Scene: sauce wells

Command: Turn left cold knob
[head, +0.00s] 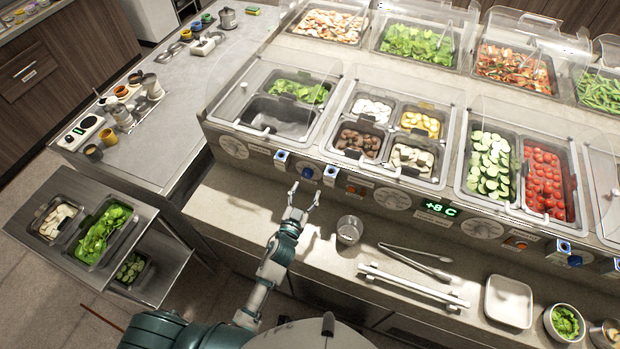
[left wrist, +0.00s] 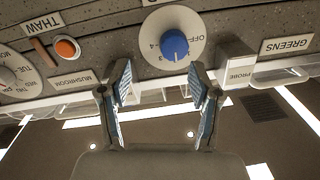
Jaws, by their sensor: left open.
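A blue knob (head: 307,173) sits on the counter's front panel at the left, below the greens pan. In the left wrist view, where the labels read upside down, this blue knob (left wrist: 174,45) stands on a round white dial (left wrist: 160,22) marked OFF and with numbers. My left gripper (head: 304,191) is open and empty just in front of the knob. In the left wrist view, the fingers of my left gripper (left wrist: 161,76) are spread, with the knob beyond their tips and between their lines. They appear apart from it. My right gripper is not in view.
A white PROBE block (left wrist: 235,62) is close to one finger. An orange THAW button (left wrist: 66,47) is on the same panel. The ledge left of my gripper is clear.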

